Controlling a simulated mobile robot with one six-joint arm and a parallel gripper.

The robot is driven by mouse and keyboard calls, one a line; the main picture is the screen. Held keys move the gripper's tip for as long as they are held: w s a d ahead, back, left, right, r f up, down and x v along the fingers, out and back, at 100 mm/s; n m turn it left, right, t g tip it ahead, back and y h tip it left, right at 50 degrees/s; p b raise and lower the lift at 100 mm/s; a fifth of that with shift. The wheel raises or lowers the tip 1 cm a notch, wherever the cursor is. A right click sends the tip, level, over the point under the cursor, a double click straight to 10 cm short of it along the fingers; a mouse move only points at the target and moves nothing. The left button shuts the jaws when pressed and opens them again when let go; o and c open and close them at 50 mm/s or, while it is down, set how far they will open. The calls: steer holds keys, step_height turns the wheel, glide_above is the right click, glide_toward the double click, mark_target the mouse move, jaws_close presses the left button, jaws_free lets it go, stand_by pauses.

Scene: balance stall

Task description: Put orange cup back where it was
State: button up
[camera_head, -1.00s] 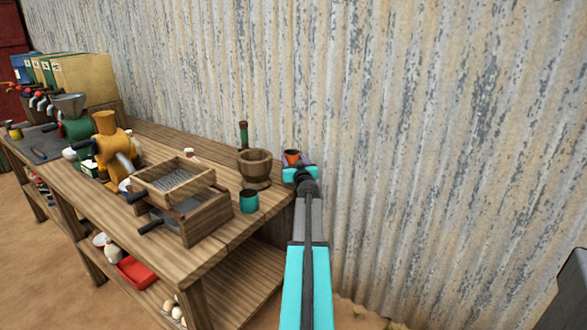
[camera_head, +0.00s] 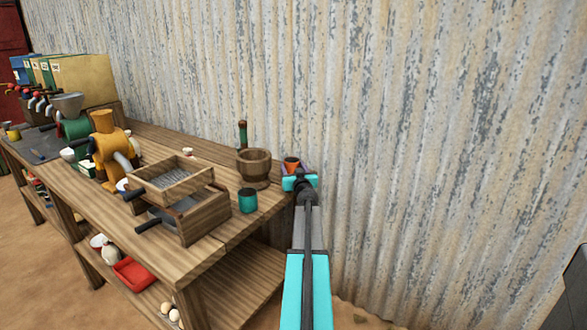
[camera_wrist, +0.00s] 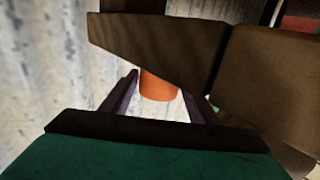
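The orange cup (camera_head: 291,163) is at the back right end of the wooden workbench (camera_head: 232,240), close to the corrugated wall. My gripper (camera_head: 298,179) is around it, and the cup's lower part is hidden by the gripper in the head view. In the wrist view the orange cup (camera_wrist: 158,86) sits between my two dark fingers, which appear to hold its sides. A brown wooden surface covers part of it there. I cannot tell whether the cup touches the bench.
A wooden mortar (camera_head: 254,167) stands just left of my gripper, with a green bottle (camera_head: 243,134) behind it. A teal cup (camera_head: 248,201) stands in front. Wooden sieve boxes (camera_head: 178,200) and an orange grinder (camera_head: 107,150) are farther left. The corrugated wall (camera_head: 430,140) is close behind.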

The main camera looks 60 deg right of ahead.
steer(key=shift+o, duration=1.1)
steer(key=shift+r, duration=0.15)
steer(key=p+v, duration=0.1)
steer(key=v, duration=1.1)
steer(key=shift+p, duration=0.4)
